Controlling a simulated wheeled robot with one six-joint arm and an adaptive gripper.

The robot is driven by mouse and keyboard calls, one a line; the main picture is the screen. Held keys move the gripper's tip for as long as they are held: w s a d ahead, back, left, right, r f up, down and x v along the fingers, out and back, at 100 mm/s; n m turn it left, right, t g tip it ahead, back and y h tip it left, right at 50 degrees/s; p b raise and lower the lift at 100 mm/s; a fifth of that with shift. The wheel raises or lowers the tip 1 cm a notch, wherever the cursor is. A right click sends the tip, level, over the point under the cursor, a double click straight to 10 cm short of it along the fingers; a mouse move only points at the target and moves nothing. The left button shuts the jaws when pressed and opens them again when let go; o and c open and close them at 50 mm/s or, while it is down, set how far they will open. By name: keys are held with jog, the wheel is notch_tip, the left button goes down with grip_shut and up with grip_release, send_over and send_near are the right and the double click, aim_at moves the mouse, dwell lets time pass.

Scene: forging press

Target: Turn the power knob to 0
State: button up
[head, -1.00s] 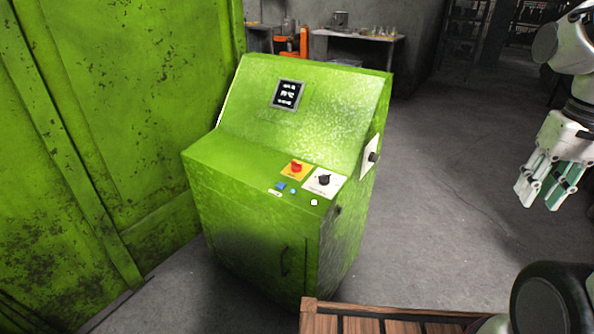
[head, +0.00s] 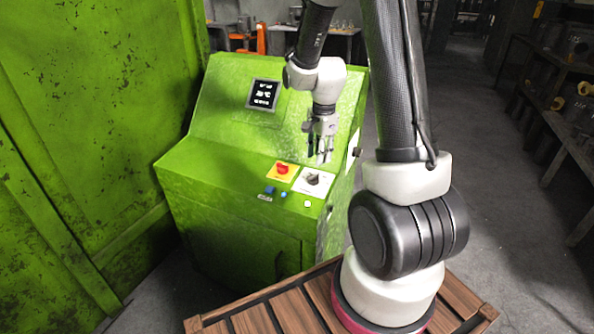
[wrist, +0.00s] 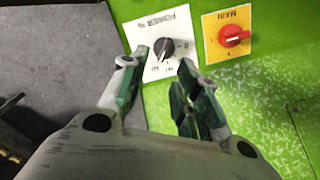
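The power knob (head: 312,179) is black and sits on a white plate on the green console's sloping front ledge. In the wrist view the power knob (wrist: 163,48) is on the plate marked POWER %, with a 0 and a 50 beside it. My gripper (head: 319,154) hangs fingers-down above the plate. In the wrist view my gripper (wrist: 156,66) is open, with one finger on either side of the knob in the picture, apparently still above it. Nothing is between the fingers.
The red main switch (wrist: 232,36) on a yellow plate is close beside the power plate. Small blue buttons (head: 269,190) and a white button (head: 308,204) are nearby. A dark display (head: 263,94) is on the upper panel. A slatted wooden platform (head: 250,318) stands in front.

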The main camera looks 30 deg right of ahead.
aim_at(317, 174)
jog(key=shift+m, duration=0.8)
jog(key=f, duration=0.5)
jog(key=w+f, duration=0.1)
jog(key=f, duration=0.1)
jog(key=shift+d+f, duration=0.1)
jog(key=shift+f, duration=0.25)
jog(key=shift+c, duration=0.4)
grip_shut()
